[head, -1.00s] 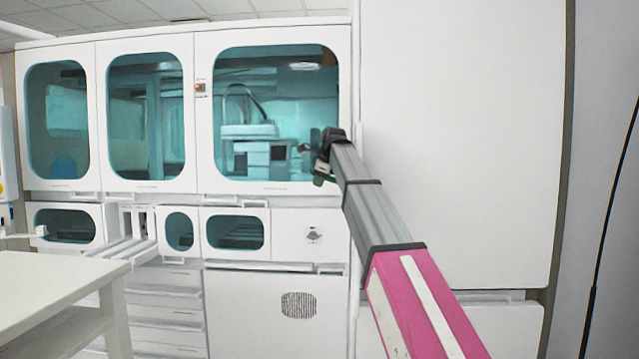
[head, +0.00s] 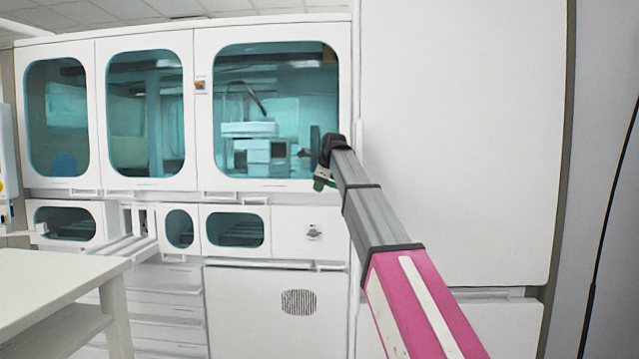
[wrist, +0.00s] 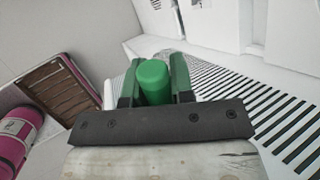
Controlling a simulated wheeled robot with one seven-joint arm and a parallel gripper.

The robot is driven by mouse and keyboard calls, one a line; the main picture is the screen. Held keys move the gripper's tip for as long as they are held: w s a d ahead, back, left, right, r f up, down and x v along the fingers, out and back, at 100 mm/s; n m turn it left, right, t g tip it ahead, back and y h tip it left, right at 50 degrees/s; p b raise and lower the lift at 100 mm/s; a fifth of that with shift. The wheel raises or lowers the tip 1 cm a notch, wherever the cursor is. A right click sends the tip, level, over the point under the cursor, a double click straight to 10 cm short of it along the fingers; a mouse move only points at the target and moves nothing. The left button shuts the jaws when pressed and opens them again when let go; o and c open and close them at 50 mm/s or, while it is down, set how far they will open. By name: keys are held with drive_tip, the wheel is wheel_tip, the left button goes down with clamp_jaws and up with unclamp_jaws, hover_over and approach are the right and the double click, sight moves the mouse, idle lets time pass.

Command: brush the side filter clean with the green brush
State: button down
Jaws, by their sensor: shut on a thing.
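My gripper (wrist: 154,85) is shut on the green brush (wrist: 154,76), whose rounded green end shows between the two dark green fingers in the wrist view. Its bristles are not visible. In the head view my gripper (head: 321,176) is small and dark, in front of the right window's lower right corner. A black-and-white striped grille (wrist: 216,88) lies beyond and to the right of the gripper in the wrist view; I cannot tell whether it is the side filter. No contact between brush and grille is visible.
A white cabinet machine (head: 283,225) with teal windows fills the back; its lower front has a small dark vent (head: 298,303). A plain tall white panel (head: 460,130) stands at right. A white table (head: 60,275) is at the lower left, and a black cable (head: 602,230) hangs far right.

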drive_tip(key=shift+f, duration=0.45)
drive_tip(key=shift+r, duration=0.15)
drive_tip(key=shift+r, duration=1.7)
drive_tip(key=shift+f, duration=0.15)
